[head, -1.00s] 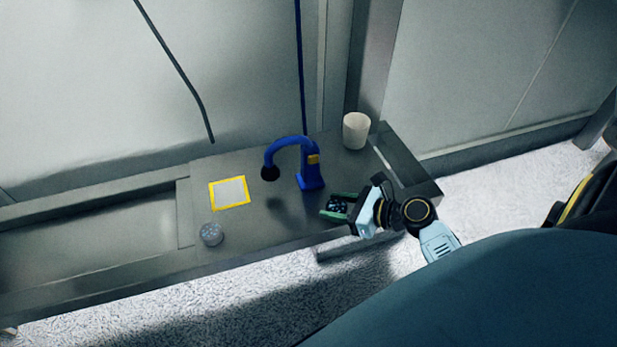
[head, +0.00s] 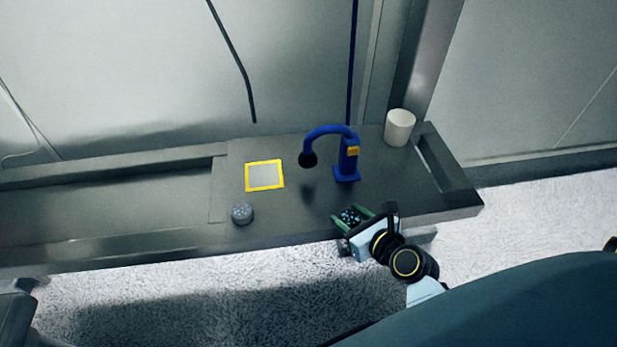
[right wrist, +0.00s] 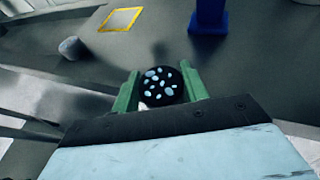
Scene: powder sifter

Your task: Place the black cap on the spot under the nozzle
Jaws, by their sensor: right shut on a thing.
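My right gripper (head: 352,217) is shut on the black cap (right wrist: 162,86), which has pale blue spots on its face. The cap sits between the green fingers in the right wrist view. In the head view the gripper is at the table's front edge, below and right of the blue nozzle stand (head: 347,160). The stand's arched pipe ends in a black nozzle head (head: 308,159) pointing down. The table spot under the nozzle (head: 308,190) is bare and darkened by shadow. My left gripper is not in view.
A yellow-framed square (head: 264,176) lies left of the nozzle. A small grey spotted cap (head: 242,213) stands in front of it. A white cup (head: 399,127) stands at the back right. The grey table (head: 280,225) is clear between these.

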